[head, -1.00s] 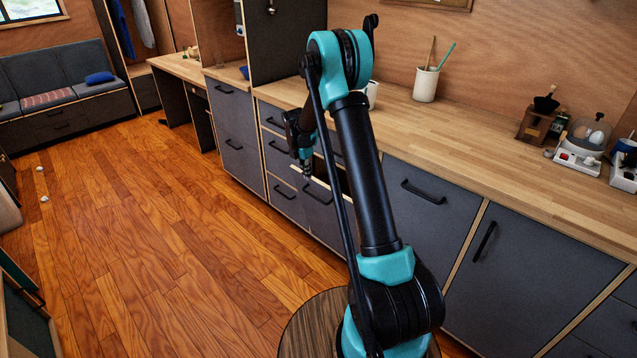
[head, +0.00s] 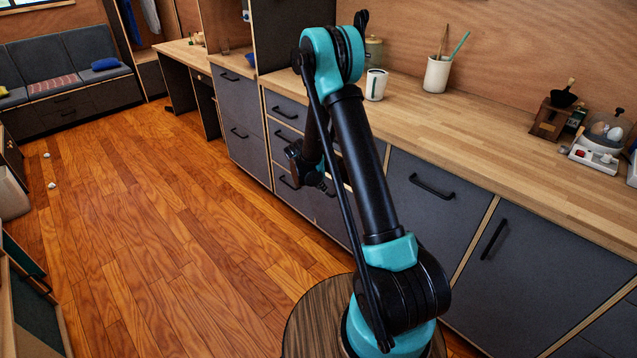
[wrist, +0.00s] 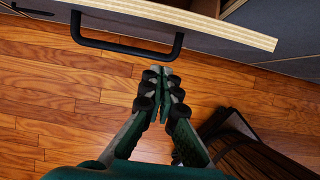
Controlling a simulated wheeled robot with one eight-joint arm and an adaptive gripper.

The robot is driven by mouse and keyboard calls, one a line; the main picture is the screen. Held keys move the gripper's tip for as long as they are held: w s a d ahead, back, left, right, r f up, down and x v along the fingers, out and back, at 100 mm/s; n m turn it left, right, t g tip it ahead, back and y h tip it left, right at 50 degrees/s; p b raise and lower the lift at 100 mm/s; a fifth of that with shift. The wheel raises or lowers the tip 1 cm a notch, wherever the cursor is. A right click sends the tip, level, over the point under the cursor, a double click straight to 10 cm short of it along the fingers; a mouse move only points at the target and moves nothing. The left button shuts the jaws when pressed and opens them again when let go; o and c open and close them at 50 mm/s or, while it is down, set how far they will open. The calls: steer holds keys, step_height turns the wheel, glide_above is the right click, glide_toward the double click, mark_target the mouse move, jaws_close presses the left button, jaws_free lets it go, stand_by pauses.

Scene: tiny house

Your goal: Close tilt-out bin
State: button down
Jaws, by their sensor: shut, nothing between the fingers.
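The tilt-out bin (wrist: 220,28) stands at least partly open at the top of the wrist view. Its pale wooden rim shows, with a gap behind it at the right. Its black bar handle (wrist: 125,46) sticks out toward my gripper. My gripper (wrist: 162,72) is shut and empty, just below the handle's right end and apart from it in the picture. In the head view my gripper (head: 318,184) is low in front of the cabinets. My arm hides much of the bin there.
Grey cabinets with black handles (head: 432,187) run under a long wooden counter (head: 450,120). A white cup (head: 376,84) and a utensil pot (head: 437,74) stand on it. A round stool-like wooden top (head: 318,318) is near my base. The floor to the left is mostly clear.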

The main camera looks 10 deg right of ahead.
mark_target(330, 182)
steer(key=shift+w+d, duration=0.65)
steer(key=shift+d, duration=0.25)
steer(key=shift+w+d, duration=0.6)
steer(key=shift+d, duration=0.25)
steer(key=w+d+r+y, duration=0.1)
steer(key=w+d, duration=0.3)
steer(key=d, duration=0.2)
steer(key=shift+w+r+g, duration=0.25)
steer(key=shift+r+g, duration=0.1)
steer(key=shift+g, duration=0.05)
steer(key=shift+d, duration=0.1)
